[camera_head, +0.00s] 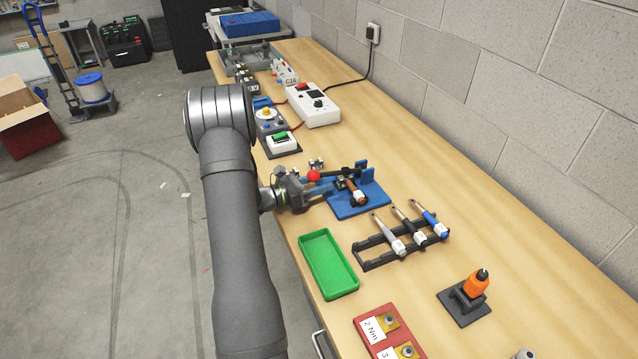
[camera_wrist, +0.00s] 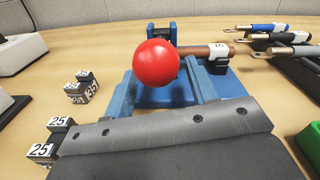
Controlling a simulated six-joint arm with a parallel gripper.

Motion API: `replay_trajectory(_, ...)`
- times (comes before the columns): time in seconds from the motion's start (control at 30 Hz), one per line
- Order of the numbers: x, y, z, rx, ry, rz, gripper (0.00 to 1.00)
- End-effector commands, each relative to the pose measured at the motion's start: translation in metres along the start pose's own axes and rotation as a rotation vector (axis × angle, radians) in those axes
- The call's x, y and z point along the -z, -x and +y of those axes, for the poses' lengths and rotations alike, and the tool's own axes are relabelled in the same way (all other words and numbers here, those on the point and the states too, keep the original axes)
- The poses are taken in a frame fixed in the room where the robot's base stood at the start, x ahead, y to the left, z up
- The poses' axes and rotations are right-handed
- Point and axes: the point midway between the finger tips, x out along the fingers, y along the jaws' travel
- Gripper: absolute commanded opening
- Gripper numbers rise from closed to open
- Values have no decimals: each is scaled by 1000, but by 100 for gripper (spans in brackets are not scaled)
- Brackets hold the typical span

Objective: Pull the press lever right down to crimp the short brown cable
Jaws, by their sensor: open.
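The blue press (camera_head: 372,203) stands on the bench, and its black lever (camera_head: 335,172) ends in a red ball knob (camera_head: 313,175). The knob stands large in the wrist view (camera_wrist: 156,63) and hides the lever behind it. The short brown cable (camera_head: 353,188) lies at the press with a white tag on its near end; it also shows behind the knob in the wrist view (camera_wrist: 192,50). My gripper (camera_head: 318,187) is open at the knob, with one finger to each side in the wrist view (camera_wrist: 160,76). Contact with the knob cannot be told.
Small dies marked 25 (camera_wrist: 83,88) stand left of the press. A green tray (camera_head: 328,265) and a black rack (camera_head: 390,247) with several cables lie on its near side. A white box (camera_head: 314,106) and a concrete wall (camera_head: 560,110) stand beyond.

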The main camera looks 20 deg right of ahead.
Motion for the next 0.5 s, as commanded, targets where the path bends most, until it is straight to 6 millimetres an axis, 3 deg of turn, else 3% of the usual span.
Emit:
replay_trajectory(0.17,-1,23,1,-4,0,-2,52)
replay_trajectory(0.5,0,103,1,-5,1,-1,52)
